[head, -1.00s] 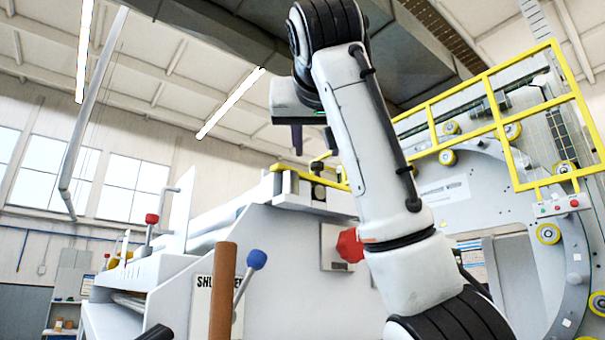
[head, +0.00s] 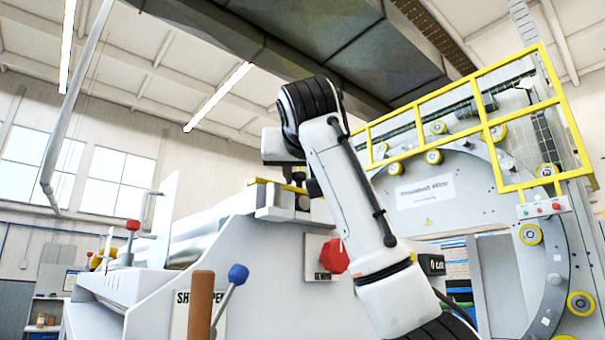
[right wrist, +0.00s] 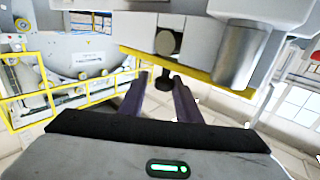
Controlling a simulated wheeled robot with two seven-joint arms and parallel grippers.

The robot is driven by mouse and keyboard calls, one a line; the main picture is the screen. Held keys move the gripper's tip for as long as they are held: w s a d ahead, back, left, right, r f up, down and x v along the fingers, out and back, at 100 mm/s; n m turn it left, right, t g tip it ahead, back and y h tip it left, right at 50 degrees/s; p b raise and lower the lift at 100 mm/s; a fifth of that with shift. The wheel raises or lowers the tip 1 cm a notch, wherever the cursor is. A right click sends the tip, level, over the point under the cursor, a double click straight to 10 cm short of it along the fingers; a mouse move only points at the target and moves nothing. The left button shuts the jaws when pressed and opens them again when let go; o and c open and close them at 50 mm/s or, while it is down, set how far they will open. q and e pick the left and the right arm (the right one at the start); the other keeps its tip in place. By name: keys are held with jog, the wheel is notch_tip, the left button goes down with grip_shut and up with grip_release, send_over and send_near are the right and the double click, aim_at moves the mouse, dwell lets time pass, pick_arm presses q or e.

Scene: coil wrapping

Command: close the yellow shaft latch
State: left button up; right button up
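The yellow shaft latch (head: 262,182) is a flat yellow bar on top of the white machine's end block in the head view. In the right wrist view the yellow bar (right wrist: 226,86) runs slantwise past the fingertips, with a dark round knob (right wrist: 164,80) hanging by it. My right gripper (right wrist: 160,88) has two dark purple fingers standing apart, with the knob between or just beyond their tips; contact cannot be told. In the head view my right wrist is just above the latch, and its fingers are mostly hidden. My left gripper is not in view.
A red knob (head: 334,256) is on the machine's side, close to my right forearm. A blue-knobbed lever (head: 238,275) and a brown rod (head: 200,305) stand in front. A yellow guard frame (head: 487,124) and a large wrapping ring (head: 553,280) are at right.

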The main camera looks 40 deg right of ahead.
jog(key=shift+a, duration=0.1)
grip_shut()
jog(key=shift+w+m+g+h, duration=0.25)
jog(key=shift+m+g+h, duration=0.15)
jog(key=shift+h, duration=0.1)
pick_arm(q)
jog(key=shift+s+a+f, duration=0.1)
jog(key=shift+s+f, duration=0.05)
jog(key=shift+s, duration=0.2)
pick_arm(e)
jog(key=shift+r+m+g+h, duration=0.2)
jog(key=shift+m+g+h, duration=0.2)
jog(key=shift+h, duration=0.1)
